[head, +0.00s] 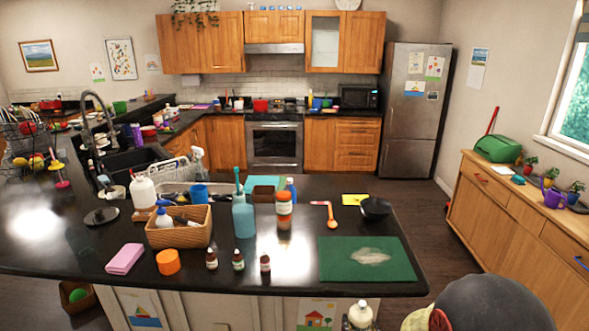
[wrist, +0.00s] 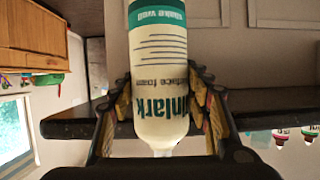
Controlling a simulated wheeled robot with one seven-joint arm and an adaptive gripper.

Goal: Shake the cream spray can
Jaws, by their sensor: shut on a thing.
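The cream spray can (wrist: 160,80) fills the middle of the wrist view. It has a cream body, dark lettering, a teal band marked "shake well" and a pale nozzle at the lower end of the picture. My gripper (wrist: 164,85) is shut on it, with one finger on each side of the body. In the head view, only the can's top and nozzle (head: 360,316) show at the bottom edge, in front of the counter.
The dark counter (head: 110,215) holds a green mat (head: 340,262) with a pale smear, a wicker basket (head: 190,238), a blue bottle (head: 243,217), several small brown bottles, an orange jar (head: 168,262) and a pink cloth (head: 125,258). A wooden sideboard (head: 480,210) stands at right.

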